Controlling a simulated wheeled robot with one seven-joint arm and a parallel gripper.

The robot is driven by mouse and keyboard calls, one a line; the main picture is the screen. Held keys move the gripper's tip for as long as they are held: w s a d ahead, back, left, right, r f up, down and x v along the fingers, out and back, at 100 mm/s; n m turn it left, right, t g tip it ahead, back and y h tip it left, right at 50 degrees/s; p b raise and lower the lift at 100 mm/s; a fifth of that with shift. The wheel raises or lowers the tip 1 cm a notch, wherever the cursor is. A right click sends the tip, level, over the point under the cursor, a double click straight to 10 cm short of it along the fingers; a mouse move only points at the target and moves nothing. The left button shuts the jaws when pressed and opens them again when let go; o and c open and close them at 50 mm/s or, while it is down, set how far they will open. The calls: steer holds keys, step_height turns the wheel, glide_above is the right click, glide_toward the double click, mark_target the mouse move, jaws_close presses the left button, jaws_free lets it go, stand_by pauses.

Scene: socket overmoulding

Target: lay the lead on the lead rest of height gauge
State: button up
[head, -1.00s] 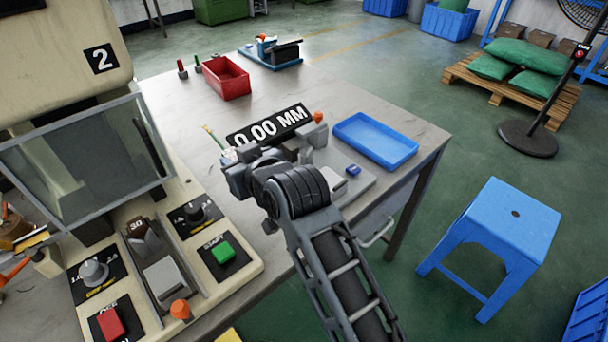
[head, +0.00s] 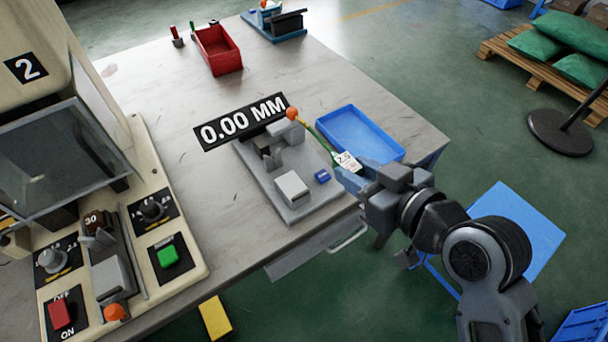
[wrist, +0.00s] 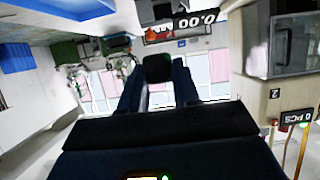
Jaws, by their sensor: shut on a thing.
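The height gauge (head: 310,212) is a grey plate with upright metal parts and a black "0.00 MM" display (head: 242,122) on the table. A light grey block (head: 292,187) stands on its front part; I cannot tell if it is the lead rest. My gripper (head: 357,170) is at the gauge's right side, shut on the lead (head: 324,139). The lead is thin and yellow-green with a white "2.5" tag (head: 346,160), and points up-left toward the gauge's orange knob (head: 292,113). In the wrist view a dark end sits between my fingers (wrist: 158,75).
A blue tray (head: 402,153) lies just behind my gripper. A red bin (head: 218,50) and a blue fixture (head: 275,25) stand farther back. The moulding machine (head: 190,270) is at the left. A blue stool (head: 520,235) stands right of the table. Bare table surrounds the gauge's left side.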

steer(key=p, duration=0.1)
glide_above(298, 194)
steer(key=f, duration=0.6)
steer(key=shift+w+f, duration=0.25)
steer(key=shift+w, duration=0.05)
steer(key=shift+f, duration=1.95)
steer(key=shift+f, duration=0.1)
steer(key=o, duration=1.1)
steer(key=shift+c, duration=0.2)
